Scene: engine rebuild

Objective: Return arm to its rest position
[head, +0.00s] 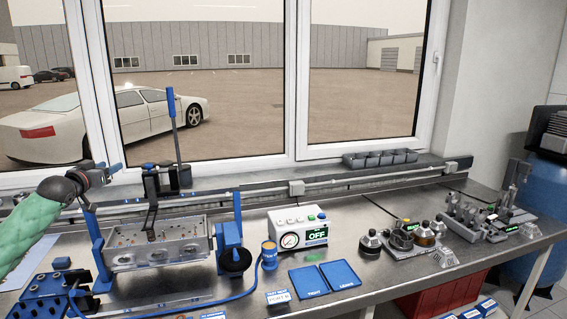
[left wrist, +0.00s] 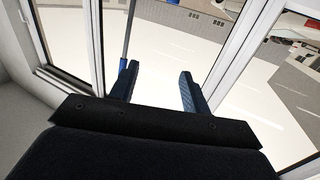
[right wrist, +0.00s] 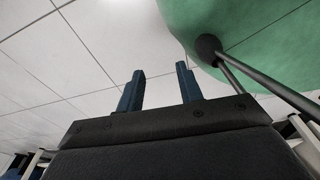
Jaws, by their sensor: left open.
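My left arm, in a green sleeve, comes in from the left in the head view. Its gripper (head: 113,169) is raised above the left end of the bench, in front of the window. In the left wrist view the two blue fingers (left wrist: 158,85) stand apart with nothing between them. My right gripper is outside the head view. A green surface (right wrist: 250,40) fills the upper right of that view.
On the metal bench (head: 350,215) stand a blue fixture (head: 229,240) holding an engine block (head: 158,240), a gauge box (head: 298,232) reading OFF, and blue pads (head: 323,279). A tall blue-handled lever (head: 173,120) rises near my left gripper. Metal parts (head: 400,240) stand at right.

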